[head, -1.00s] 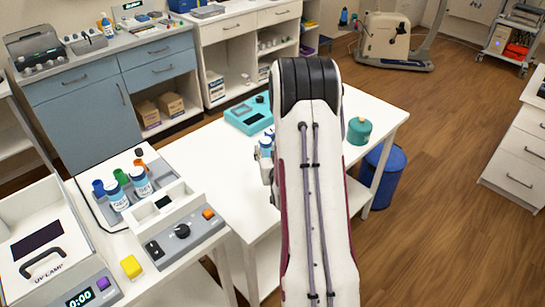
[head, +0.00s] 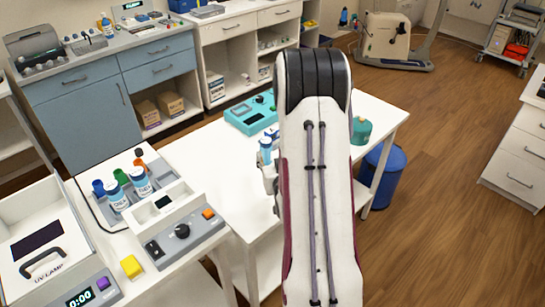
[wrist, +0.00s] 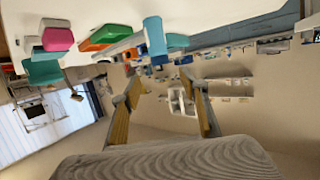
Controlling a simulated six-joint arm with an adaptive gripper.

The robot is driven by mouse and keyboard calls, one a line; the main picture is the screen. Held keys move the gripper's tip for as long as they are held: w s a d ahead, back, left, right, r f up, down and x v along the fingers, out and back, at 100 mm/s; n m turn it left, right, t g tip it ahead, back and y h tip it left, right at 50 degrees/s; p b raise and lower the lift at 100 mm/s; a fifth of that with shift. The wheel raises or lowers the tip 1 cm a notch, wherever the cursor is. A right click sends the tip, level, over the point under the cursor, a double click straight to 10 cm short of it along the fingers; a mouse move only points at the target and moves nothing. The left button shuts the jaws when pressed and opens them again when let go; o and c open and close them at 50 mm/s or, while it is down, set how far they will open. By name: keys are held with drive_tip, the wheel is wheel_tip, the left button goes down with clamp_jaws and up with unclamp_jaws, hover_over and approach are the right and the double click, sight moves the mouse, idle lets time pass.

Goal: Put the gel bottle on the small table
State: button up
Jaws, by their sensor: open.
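Two white-and-blue labelled bottles (head: 117,196) (head: 141,182) stand upright in the rack at the left; I cannot tell whether either is the gel bottle. A blue-topped item (head: 265,150) shows just left of my arm, over or on the white table (head: 205,160) in the middle. My gripper (head: 268,180) is mostly hidden behind my arm in the head view. In the wrist view my gripper (wrist: 163,100) has its two yellow-padded fingers spread, with nothing between them. A blue block-like thing (wrist: 155,35) shows above the fingers there, too unclear to name.
A teal device (head: 248,113) and a teal round container (head: 361,130) stand on the middle table. A grey control unit (head: 182,231) and yellow block (head: 132,266) are at front left. A blue bin (head: 385,177) is on the floor. The table's left part is clear.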

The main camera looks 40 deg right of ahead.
drive_tip(key=s+a+r+n+g+y, duration=0.1)
drive_tip(key=a+r+n+y, duration=0.1)
drive_tip(key=a+r, duration=0.65)
drive_tip(key=s+a+r+n+g+y, duration=0.15)
drive_tip(key=a+r, duration=0.35)
drive_tip(key=a, duration=0.6)
drive_tip(key=s+a+r+n+g+y, duration=0.1)
drive_tip(key=s+a+r+g+y, duration=0.1)
drive_tip(key=s+a, duration=0.6)
drive_tip(key=s+a+r+n+g+y, duration=0.2)
drive_tip(key=s+a, duration=0.6)
drive_tip(key=s, duration=0.6)
drive_tip(key=shift+s+r, duration=0.25)
drive_tip(key=shift+r, duration=0.4)
